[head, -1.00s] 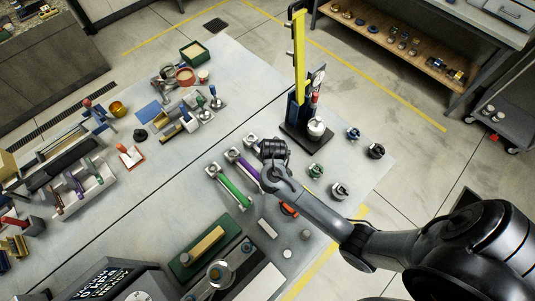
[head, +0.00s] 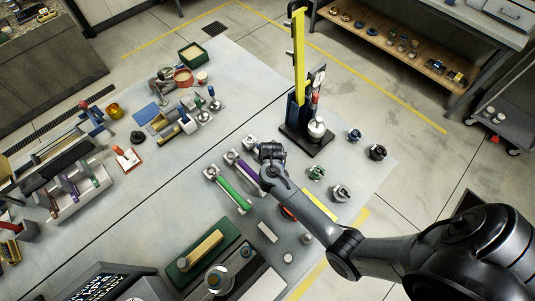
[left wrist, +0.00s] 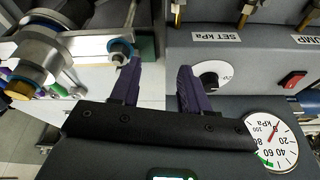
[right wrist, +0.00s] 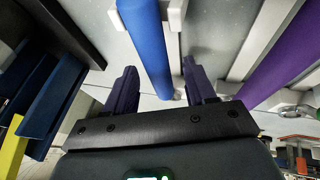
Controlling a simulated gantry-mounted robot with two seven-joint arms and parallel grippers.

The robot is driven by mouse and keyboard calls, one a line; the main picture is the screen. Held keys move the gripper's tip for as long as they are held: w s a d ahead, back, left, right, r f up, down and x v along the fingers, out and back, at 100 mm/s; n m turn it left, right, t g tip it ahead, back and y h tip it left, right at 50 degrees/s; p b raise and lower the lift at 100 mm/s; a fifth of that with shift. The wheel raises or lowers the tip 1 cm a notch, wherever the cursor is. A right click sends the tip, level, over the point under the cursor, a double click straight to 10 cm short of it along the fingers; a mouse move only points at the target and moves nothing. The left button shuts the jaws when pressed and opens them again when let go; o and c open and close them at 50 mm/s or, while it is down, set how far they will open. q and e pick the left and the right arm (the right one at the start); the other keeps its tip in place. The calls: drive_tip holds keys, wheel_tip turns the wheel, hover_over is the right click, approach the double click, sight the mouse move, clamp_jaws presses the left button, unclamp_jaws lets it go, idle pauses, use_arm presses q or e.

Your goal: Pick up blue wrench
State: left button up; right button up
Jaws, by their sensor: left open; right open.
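The blue wrench (right wrist: 148,40) shows in the right wrist view as a long blue handle running up between the fingers of my right gripper (right wrist: 160,76). This gripper is open, with one finger on each side of the handle; whether either touches it I cannot tell. In the head view my right gripper (head: 270,152) is over the wrench row and hides most of the blue wrench. A silver end (head: 251,142) shows beside it. My left gripper (left wrist: 157,85) is open and empty in front of a control panel, and is out of the head view.
A purple wrench (head: 247,167) and a green wrench (head: 233,192) lie left of my right gripper; the purple wrench (right wrist: 285,60) is close by in the right wrist view. A stand with a yellow column (head: 298,55) rises behind. Small fittings (head: 341,193) lie to the right.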

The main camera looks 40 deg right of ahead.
drive_tip(key=shift+f, duration=0.25)
idle(0.5)
drive_tip(key=shift+c, duration=0.2)
clamp_jaws()
